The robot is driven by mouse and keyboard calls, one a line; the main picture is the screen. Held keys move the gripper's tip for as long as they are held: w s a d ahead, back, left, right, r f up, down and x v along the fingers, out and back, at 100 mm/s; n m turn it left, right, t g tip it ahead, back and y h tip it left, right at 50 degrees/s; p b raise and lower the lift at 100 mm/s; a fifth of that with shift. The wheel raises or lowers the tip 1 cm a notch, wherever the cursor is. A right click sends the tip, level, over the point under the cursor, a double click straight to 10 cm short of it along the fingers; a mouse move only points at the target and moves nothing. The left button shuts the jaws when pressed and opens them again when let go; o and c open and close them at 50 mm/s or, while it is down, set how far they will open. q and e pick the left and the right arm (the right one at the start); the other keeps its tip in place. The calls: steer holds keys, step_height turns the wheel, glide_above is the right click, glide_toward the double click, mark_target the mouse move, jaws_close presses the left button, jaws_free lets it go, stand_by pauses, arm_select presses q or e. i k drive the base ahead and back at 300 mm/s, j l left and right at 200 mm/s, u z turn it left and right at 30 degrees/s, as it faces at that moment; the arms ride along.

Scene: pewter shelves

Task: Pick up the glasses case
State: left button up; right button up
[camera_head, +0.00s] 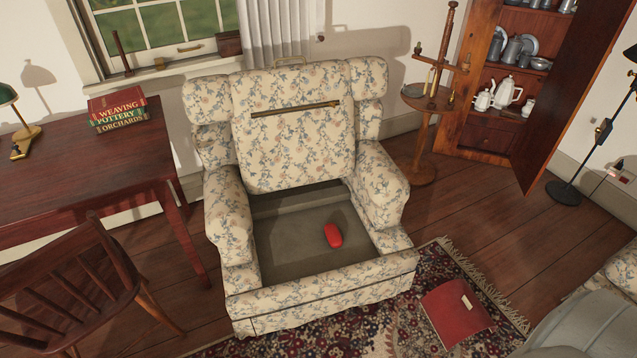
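A small red rounded case (333,236), which looks like the glasses case, lies in the open hollow of the floral armchair (320,285). It rests on the grey floor of the hollow, right of its middle, and nothing covers it. A floral padded panel (290,150) with a dark strip across it stands up at the back of the hollow. Neither of my grippers shows in the head view.
A wooden desk (70,175) with stacked books (117,108) stands left, with a wooden chair (75,285) before it. A red book or folder (456,313) lies on the patterned rug (390,325). A round side table (425,100) and open cabinet (485,138) stand behind right.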

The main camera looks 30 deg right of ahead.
mark_target(332, 234)
steer(key=z, duration=0.95)
steer(key=i, duration=0.15)
